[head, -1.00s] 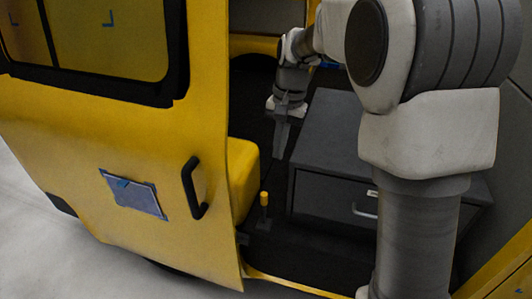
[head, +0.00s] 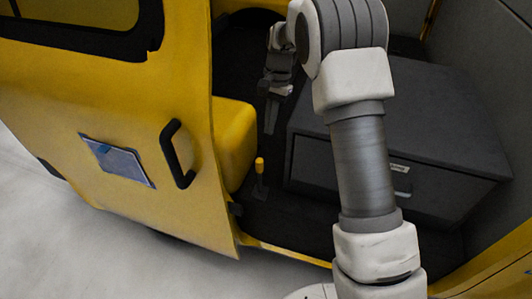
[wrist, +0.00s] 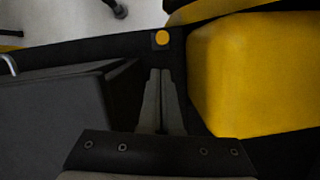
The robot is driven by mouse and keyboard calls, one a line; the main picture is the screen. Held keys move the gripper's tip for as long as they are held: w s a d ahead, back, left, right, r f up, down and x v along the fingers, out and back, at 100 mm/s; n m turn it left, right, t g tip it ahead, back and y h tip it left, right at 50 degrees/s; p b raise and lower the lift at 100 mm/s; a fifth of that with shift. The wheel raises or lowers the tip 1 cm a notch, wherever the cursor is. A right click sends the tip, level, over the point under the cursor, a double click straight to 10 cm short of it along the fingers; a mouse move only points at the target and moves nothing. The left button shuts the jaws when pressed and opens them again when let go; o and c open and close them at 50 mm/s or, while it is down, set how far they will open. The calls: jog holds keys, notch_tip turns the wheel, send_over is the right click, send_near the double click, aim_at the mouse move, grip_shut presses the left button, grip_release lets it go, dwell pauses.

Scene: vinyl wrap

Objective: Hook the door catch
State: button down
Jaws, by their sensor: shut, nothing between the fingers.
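The yellow sliding door (head: 85,195) fills the left of the head view, with a black handle (head: 176,155) near its right edge. A short post with a yellow-orange top (head: 260,165) stands on the dark floor just inside the doorway; it may be the catch. In the wrist view its round top (wrist: 162,38) shows just beyond my fingertips. My gripper (head: 270,130) points down inside the doorway, above and slightly behind the post, apart from it in the picture. Its fingers (wrist: 160,73) are together and empty.
A dark grey drawer cabinet (head: 440,115) stands right of my gripper; its side (wrist: 50,125) is at left in the wrist view. A yellow seat block (head: 235,135) is on the other side. The gap between them is narrow. A yellow sill (head: 285,253) edges the doorway.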

jog(key=shift+f, duration=0.1)
jog(key=b, duration=0.3)
send_over(260, 176)
jog(key=w+d, duration=0.2)
jog(key=w, duration=0.1)
notch_tip(260, 176, down, 10)
jog(key=shift+w+a+r, duration=0.1)
jog(key=shift+w+r, duration=0.05)
jog(key=shift+r, duration=0.1)
